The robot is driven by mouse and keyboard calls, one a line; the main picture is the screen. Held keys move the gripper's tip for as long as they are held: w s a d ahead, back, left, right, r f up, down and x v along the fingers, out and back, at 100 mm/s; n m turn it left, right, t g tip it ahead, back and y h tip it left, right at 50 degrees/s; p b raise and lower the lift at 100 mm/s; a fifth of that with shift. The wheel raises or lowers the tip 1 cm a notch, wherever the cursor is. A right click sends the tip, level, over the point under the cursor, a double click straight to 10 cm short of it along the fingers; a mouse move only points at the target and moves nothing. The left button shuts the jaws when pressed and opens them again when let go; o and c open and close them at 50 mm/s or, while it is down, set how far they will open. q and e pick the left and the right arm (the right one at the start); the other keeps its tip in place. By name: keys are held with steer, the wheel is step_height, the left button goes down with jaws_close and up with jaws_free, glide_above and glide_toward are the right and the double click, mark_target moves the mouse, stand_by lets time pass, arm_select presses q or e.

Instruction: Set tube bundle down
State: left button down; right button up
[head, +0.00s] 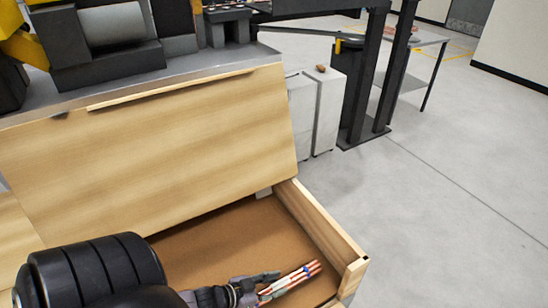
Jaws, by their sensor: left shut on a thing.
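My left gripper (262,281) reaches in from the lower left, low over the inside of an open wooden drawer or bin. It is shut on the tube bundle (297,276), a few thin copper-coloured tubes with pale bands and blue and red ends. The bundle points to the upper right, near the right wall of the drawer (318,222). I cannot tell whether the bundle touches the brown bottom. My right gripper is not in view.
A tall wooden panel (170,150) stands behind the drawer's interior. The brown drawer bottom (235,236) is bare behind the bundle. White cabinets (326,105), a dark metal frame and a table stand beyond. Open grey floor (440,200) lies to the right.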

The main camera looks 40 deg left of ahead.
arm_select(q)
steer(key=c, duration=1.1)
jaws_free()
steer(key=shift+f, duration=0.1)
steer(key=shift+s+a+r, duration=0.1)
steer(key=shift+s+r, duration=0.1)
steer(key=shift+s, duration=0.05)
steer(key=p+v, duration=0.1)
steer(key=v, duration=1)
steer(key=shift+s+r, duration=0.15)
steer(key=shift+s, duration=0.05)
